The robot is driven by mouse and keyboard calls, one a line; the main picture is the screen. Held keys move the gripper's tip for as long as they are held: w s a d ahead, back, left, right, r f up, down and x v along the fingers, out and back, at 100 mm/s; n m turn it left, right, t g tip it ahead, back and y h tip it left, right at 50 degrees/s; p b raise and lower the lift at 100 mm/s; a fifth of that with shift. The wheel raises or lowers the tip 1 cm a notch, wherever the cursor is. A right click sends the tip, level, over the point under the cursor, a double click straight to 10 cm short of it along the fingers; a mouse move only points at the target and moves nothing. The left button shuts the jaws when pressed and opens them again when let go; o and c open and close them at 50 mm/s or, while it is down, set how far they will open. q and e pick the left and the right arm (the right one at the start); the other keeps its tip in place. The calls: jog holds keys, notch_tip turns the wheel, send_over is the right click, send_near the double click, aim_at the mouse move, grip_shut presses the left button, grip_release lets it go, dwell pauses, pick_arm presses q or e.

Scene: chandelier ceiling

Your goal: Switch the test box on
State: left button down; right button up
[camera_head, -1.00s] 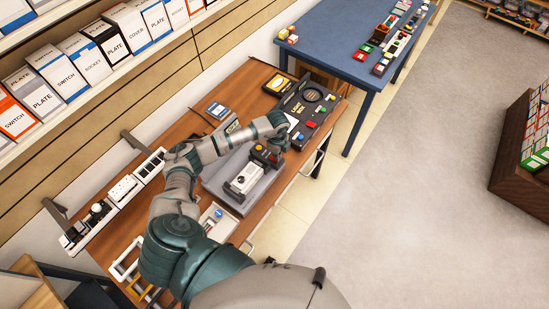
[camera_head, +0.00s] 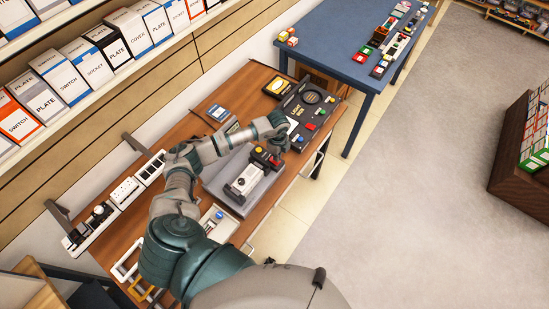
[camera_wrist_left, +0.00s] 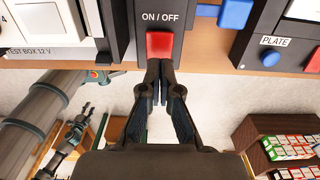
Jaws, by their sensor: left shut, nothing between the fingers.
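In the head view the test box (camera_head: 243,182) sits on a grey base on the wooden bench. My left gripper (camera_wrist_left: 157,66) is shut and empty. Its fingertips are at the lower edge of the red switch; I cannot tell if they touch it. In the head view the left gripper (camera_head: 273,146) is over the box's far end, partly hidden.
A black panel (camera_head: 324,112) with coloured buttons lies on the bench beyond the gripper. White sockets and switches (camera_head: 124,190) line the bench's wall side. A blue table (camera_head: 340,40) stands beyond.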

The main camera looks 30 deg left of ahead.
pick_arm(q)
jog(key=shift+r+p, duration=1.7)
jog(key=shift+r, duration=0.75)
jog(key=shift+s+f, duration=0.1)
